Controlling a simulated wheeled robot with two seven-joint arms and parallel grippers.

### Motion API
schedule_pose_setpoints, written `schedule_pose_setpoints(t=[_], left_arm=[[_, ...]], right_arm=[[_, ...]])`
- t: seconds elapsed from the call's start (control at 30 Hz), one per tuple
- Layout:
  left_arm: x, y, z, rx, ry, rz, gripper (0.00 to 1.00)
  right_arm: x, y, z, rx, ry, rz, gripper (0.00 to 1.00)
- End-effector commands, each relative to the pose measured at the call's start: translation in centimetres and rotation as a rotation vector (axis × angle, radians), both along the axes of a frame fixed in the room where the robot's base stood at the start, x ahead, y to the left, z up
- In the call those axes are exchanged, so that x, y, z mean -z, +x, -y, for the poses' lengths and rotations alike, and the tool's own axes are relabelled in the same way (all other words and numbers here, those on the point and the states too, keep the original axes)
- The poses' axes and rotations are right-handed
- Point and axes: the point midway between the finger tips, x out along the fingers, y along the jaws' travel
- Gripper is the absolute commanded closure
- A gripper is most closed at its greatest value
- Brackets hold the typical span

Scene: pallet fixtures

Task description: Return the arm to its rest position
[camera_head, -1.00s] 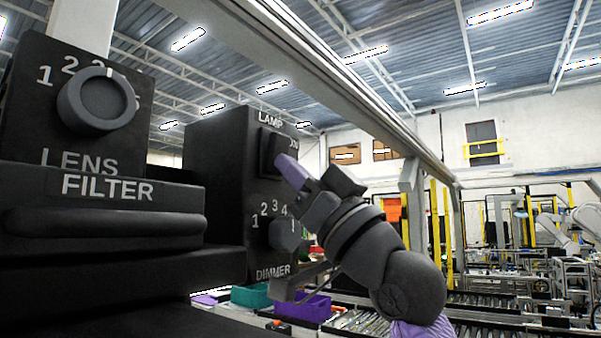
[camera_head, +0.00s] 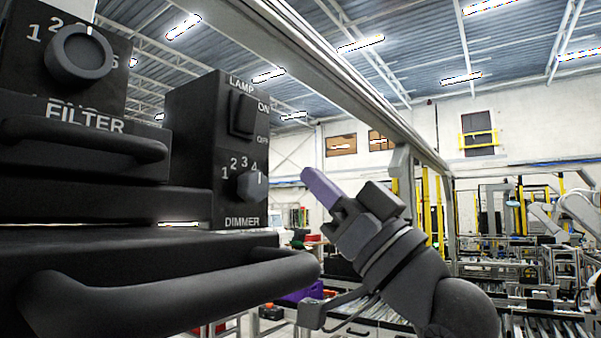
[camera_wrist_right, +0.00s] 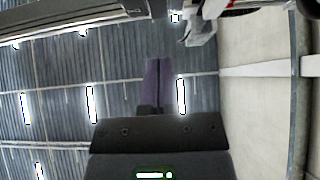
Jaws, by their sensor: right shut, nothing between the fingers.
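My right gripper (camera_head: 320,187) is in the head view, right of the black panel, its purple fingers together and empty. It is clear of the panel, with a gap to the dimmer knob. In the right wrist view the purple fingers (camera_wrist_right: 157,85) are closed against a background of ceiling. The black lamp panel (camera_head: 195,130) carries a lamp rocker switch (camera_head: 242,115) marked ON and OFF. Below it is a dimmer knob (camera_head: 249,187) with numbers around it. My left gripper is not in view.
A round lens knob (camera_head: 78,55) sits on a black box at upper left. Below are a filter drawer with a handle (camera_head: 85,138) and a larger handle (camera_head: 170,295) at the front. A metal beam (camera_head: 330,75) runs overhead. Open room lies to the right of the panel.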

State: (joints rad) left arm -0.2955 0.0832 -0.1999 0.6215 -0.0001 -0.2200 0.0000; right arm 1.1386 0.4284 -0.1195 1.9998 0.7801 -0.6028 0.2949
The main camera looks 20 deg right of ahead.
Motion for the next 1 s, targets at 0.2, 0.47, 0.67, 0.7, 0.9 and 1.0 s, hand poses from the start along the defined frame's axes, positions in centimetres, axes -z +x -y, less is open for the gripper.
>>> schedule_pose_setpoints(t=[0.2, 0.47, 0.67, 0.7, 0.9, 1.0], left_arm=[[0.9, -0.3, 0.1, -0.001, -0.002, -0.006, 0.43], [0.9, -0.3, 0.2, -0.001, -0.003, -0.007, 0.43], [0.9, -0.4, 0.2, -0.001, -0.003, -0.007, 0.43], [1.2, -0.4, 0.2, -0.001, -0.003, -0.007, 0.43], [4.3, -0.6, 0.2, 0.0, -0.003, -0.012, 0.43], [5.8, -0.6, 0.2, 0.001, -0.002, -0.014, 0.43]], right_arm=[[1.4, -0.8, 0.6, 0.0, 0.0, 0.0, 1.0], [1.4, -0.8, 0.6, 0.0, 0.0, 0.0, 1.0], [1.6, -0.6, 0.6, 0.002, 0.001, -0.005, 1.0], [2.3, 0.1, 0.8, 0.009, 0.005, -0.023, 1.0], [16.2, 10.2, 3.1, 0.145, 0.039, -0.325, 1.0], [26.3, 14.4, 4.3, 0.23, 0.026, -0.509, 1.0]])
